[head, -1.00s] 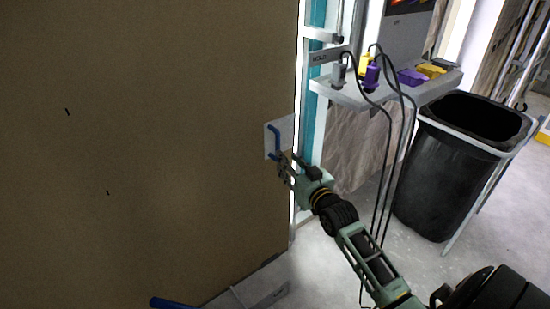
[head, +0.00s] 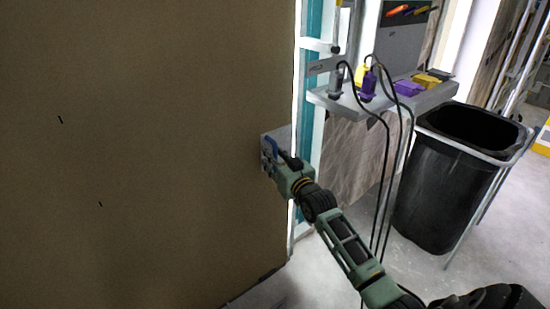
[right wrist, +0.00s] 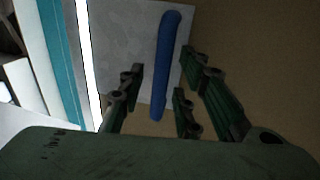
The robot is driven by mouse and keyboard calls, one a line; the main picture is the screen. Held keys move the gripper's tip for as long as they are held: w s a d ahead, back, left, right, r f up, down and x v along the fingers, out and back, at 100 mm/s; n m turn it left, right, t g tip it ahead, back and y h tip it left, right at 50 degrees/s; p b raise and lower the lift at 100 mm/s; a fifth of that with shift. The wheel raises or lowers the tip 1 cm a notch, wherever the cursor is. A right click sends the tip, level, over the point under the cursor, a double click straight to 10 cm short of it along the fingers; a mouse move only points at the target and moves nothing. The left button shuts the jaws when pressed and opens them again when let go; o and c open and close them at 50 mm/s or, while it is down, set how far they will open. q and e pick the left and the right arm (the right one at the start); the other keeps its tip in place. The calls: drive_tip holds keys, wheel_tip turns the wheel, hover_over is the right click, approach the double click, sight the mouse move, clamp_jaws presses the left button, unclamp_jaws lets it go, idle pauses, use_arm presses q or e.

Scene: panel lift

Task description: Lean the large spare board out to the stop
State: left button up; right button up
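The large brown board (head: 150,150) stands upright and fills the left half of the head view. Near its right edge a grey plate (right wrist: 120,40) carries a blue bar handle (right wrist: 167,60), which also shows in the head view (head: 268,147), partly hidden by my gripper. My right gripper (head: 273,166) is at this handle. In the right wrist view its fingers (right wrist: 160,83) are open, with the lower part of the handle between them and gaps on both sides. My left gripper is not in view. I cannot make out a stop.
A white and teal upright frame (head: 311,120) stands just right of the board. A shelf (head: 345,103) holds plugs and small bins, with black cables (head: 387,180) hanging near my right arm. A black bin (head: 445,190) stands at right. Grey floor shows between.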

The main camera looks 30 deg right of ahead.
drive_tip(key=shift+c, duration=0.4)
clamp_jaws()
